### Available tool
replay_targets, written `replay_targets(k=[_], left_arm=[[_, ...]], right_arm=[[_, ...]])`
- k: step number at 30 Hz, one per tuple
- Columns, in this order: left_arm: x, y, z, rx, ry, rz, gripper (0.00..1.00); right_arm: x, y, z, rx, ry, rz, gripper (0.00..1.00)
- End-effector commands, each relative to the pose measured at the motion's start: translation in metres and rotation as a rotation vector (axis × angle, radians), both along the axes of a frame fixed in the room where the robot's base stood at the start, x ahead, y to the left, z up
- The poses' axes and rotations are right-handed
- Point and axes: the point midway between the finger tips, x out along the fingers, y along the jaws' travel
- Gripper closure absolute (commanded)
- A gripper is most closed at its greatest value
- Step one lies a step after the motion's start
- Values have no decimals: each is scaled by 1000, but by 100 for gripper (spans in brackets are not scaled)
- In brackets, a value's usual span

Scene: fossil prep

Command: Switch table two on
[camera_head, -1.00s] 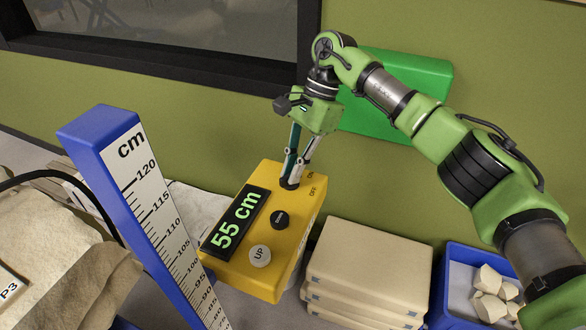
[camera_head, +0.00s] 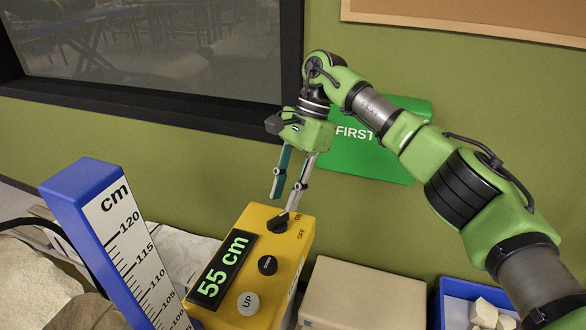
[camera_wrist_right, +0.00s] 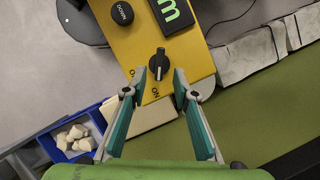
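The yellow control box (camera_head: 290,250) has a lit display (camera_head: 222,268) reading 55 cm, a white UP button (camera_head: 248,303) and a black DOWN button (camera_head: 267,265). Its black rotary knob (camera_head: 281,222) has ON and OFF labels beside it. My left gripper is out of view.
A blue height post (camera_head: 85,200) with a cm scale stands left of the box. A green sign (camera_head: 385,165) and window are on the wall behind.

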Motion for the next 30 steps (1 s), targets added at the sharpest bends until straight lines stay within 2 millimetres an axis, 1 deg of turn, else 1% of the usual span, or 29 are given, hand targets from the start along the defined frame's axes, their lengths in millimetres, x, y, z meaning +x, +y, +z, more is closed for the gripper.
replay_targets(k=[1,3,6,12,18,30], left_arm=[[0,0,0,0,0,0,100],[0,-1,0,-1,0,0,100],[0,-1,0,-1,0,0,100],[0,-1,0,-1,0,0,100],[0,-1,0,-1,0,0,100],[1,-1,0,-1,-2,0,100]], right_arm=[[4,-3,13,1,-4,-4,74],[8,-8,28,0,-4,-2,74],[12,-13,44,-1,-2,-3,74],[16,-19,62,-1,-1,0,74],[17,-21,67,1,-1,1,74],[17,-21,67,0,0,1,74]])
